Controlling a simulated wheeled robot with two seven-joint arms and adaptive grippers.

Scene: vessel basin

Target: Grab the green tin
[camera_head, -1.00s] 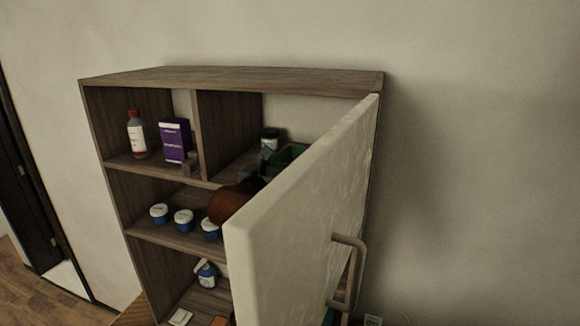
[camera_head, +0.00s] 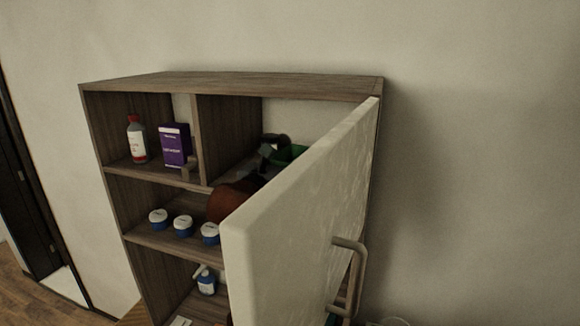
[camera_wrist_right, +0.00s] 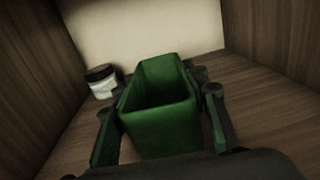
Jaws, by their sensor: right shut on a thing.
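The green tin (camera_wrist_right: 160,128) is an open-topped rectangular box in the right wrist view, standing in a wooden shelf compartment. My right gripper (camera_wrist_right: 158,95) has one finger on each side of it and is shut on it. In the head view only a bit of the green tin (camera_head: 289,153) shows behind the cabinet door. My right gripper (camera_head: 268,158) shows there in part at the upper right compartment, with the rest of the arm hidden by the door. My left gripper is not in view.
The open white cabinet door (camera_head: 300,210) with a handle (camera_head: 353,275) stands close to my right arm. A small dark-lidded jar (camera_wrist_right: 102,82) is left of the tin. A red-capped bottle (camera_head: 136,138), a purple box (camera_head: 175,145) and blue-white jars (camera_head: 183,225) stand on other shelves.

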